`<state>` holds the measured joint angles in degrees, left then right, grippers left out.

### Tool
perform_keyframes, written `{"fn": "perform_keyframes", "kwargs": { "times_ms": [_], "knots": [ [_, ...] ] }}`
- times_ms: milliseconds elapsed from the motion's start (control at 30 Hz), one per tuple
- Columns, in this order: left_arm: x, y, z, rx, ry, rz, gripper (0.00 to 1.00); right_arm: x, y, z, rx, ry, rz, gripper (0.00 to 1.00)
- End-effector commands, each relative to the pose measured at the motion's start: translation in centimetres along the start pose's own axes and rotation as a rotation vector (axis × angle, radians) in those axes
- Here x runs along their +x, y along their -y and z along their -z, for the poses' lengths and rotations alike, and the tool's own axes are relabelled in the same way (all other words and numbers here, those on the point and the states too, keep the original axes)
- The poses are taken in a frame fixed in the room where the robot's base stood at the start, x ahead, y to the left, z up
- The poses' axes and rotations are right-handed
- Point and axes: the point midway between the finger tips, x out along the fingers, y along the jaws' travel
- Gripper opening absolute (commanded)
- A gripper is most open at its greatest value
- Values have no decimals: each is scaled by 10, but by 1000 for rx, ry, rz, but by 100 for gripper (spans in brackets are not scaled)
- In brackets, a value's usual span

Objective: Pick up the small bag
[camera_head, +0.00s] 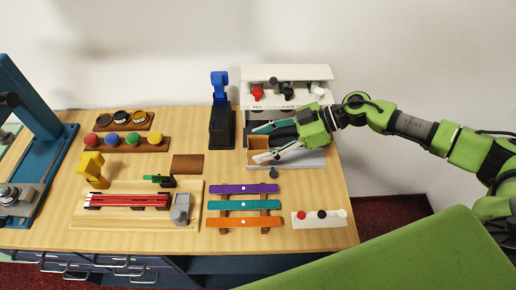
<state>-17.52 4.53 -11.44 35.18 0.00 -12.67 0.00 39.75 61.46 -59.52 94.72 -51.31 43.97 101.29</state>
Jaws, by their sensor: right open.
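My right gripper (263,142) reaches in from the right over a grey open tray or drawer (312,159) at the back right of the counter. Its two fingers are spread apart, pointing left. Between them I see an orange-brown surface (258,142) and a dark area (285,136) in the tray. I cannot make out for certain which thing is the small bag; the gripper covers part of the tray. Nothing is visibly held. My left gripper is not in view.
A white unit with knobs (303,73) stands behind the tray. A blue and black device (221,125) stands to its left. Purple, teal and orange strips (243,189) lie in front on a rack. A white block with knobs (320,224) sits at front right, near the table edge.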

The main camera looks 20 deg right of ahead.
Motion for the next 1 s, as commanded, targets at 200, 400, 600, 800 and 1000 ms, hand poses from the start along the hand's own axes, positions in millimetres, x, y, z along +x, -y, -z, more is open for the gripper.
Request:
{"fn": "perform_keyframes", "kwargs": {
  "times_ms": [200, 400, 600, 800, 1000],
  "knots": [
    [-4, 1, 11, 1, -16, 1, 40, 16, -1, 0, 0, 0, -2, 54],
    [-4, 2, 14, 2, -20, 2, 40, 16, -1, 0, 0, 0, -2, 49],
    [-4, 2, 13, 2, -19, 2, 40, 16, -1, 0, 0, 0, -2, 24],
    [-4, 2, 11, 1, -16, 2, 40, 16, -1, 0, 0, 0, -2, 24],
    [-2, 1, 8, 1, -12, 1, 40, 13, -1, 4, -2, 0, -2, 24]
  ]
}}
